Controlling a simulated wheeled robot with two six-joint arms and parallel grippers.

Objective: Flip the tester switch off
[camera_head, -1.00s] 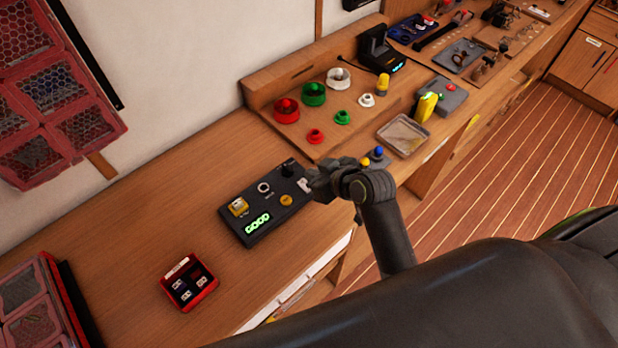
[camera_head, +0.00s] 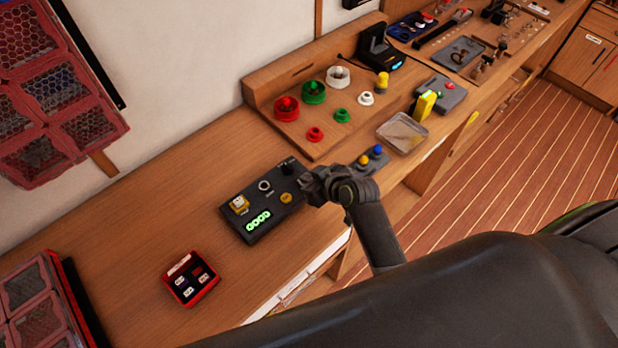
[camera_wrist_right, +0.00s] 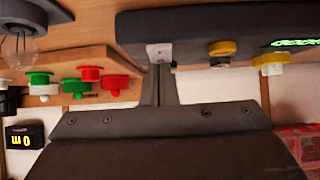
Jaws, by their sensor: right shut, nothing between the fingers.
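The tester (camera_head: 250,232) is a dark box on the bench with a lit green GOOD display (camera_head: 258,220), a yellow part and an orange knob. My right gripper (camera_head: 308,186) is shut and empty at the tester's right end, covering that end in the head view. In the right wrist view the tester (camera_wrist_right: 190,28) spans the top. The shut fingers (camera_wrist_right: 160,72) end at a small pale square piece (camera_wrist_right: 158,52) on its edge, seemingly the switch. Whether they touch it, and its position, I cannot tell. My left gripper is not in view.
A red box (camera_head: 190,278) of small parts sits front left. A small block with blue and yellow knobs (camera_head: 370,158) is just right of my gripper. A shallow tray (camera_head: 403,133) and red, green and white spools (camera_head: 314,92) stand behind.

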